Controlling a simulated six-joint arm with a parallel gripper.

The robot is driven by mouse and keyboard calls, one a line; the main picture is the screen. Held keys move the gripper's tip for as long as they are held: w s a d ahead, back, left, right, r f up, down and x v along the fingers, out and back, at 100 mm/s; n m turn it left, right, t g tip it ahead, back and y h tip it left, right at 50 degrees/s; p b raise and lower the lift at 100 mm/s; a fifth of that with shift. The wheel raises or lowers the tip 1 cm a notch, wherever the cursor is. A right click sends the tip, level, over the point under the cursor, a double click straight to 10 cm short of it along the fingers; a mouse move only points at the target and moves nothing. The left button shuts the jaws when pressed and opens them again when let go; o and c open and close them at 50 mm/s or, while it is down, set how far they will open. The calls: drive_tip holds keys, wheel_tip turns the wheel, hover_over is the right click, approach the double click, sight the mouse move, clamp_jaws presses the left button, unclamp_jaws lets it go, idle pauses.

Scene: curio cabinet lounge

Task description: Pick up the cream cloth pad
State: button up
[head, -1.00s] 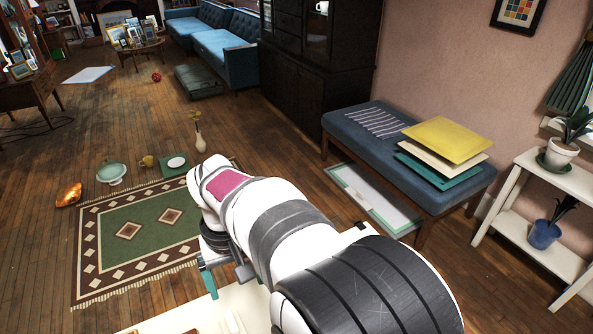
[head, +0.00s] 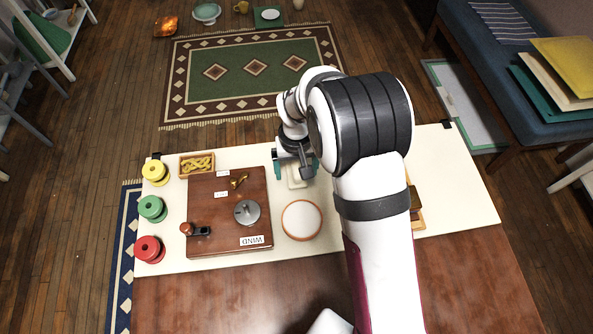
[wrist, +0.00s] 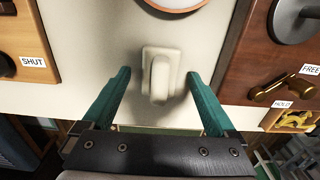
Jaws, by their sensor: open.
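A small cream pad (wrist: 160,75) with a raised ridge along its middle lies on the cream table cover (wrist: 105,40). In the head view the pad (head: 298,181) is partly hidden by my gripper (head: 297,166). My gripper is open, with its teal fingers pointing down. In the wrist view the pad lies between and slightly beyond the fingertips (wrist: 159,78). There is a gap on each side, and neither finger visibly touches it.
A round white dish with an orange rim (head: 302,220) is close to the pad. A wooden board with knobs and a WIND label (head: 230,225) stands left of it. Yellow, green and red spools (head: 151,208) line the left edge. A wooden box (head: 197,164) holds something yellow.

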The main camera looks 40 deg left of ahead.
sight(296, 167)
drive_tip(key=shift+f, duration=0.15)
drive_tip(key=c, duration=1.4)
wheel_tip(296, 167, up, 4)
drive_tip(key=shift+r, duration=0.2)
drive_tip(key=shift+c, duration=0.2)
drive_tip(key=w+d+r, duration=0.4)
drive_tip(key=d+r, duration=0.2)
drive_tip(key=d, duration=0.5)
drive_tip(key=shift+r, duration=0.3)
drive_tip(key=o, duration=0.7)
drive_tip(key=c, duration=0.5)
